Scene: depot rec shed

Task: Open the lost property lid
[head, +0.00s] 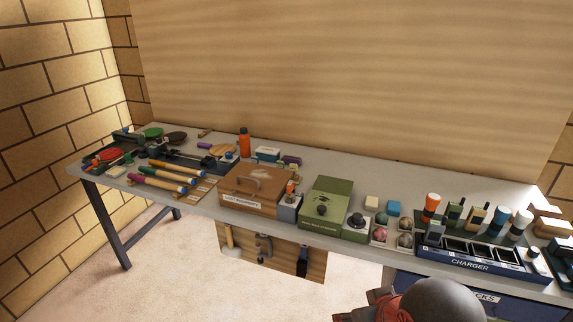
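The lost property box (262,205) is a brown wooden box with a pale label on its front. It stands near the front edge of the long grey table, left of the middle. Its lid (240,184) looks shut and has an arched handle (266,182) on top. Part of my arm, a grey rounded piece with reddish and dark parts, shows at the bottom edge, in front of the table and well away from the box. I cannot make out fingertips there, or whether my gripper is open or shut.
A green box (325,203) with a dark knob stands right of the wooden box, with small items between. A charger rack (470,264) fills the right. Rolled handles (160,182) and paddles lie to the left. A tool board (285,268) hangs below the table's front edge.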

